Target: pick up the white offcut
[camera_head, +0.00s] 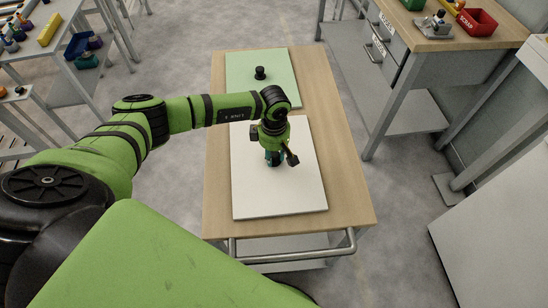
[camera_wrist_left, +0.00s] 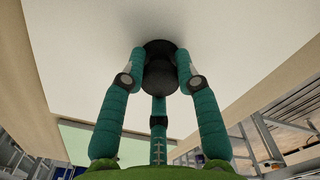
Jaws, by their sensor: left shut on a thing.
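The white offcut (camera_head: 275,196) is a flat pale panel spread over the front of a wooden-topped cart. My left gripper (camera_head: 274,160) is over its middle. In the left wrist view, the teal fingers are closed around a black knob (camera_wrist_left: 159,68) that stands on the face of the white offcut (camera_wrist_left: 235,35). In the head view the fingers mostly hide this knob. The offcut looks level; I cannot tell whether it touches the cart top. My right gripper is not in view.
A pale green panel (camera_head: 241,90) with its own black knob (camera_head: 260,73) lies behind on the cart top (camera_head: 345,195). A metal handle (camera_head: 290,256) runs along the cart's near edge. A workbench with a red bin (camera_head: 477,22) stands at the right. Shelves with tools stand at the left.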

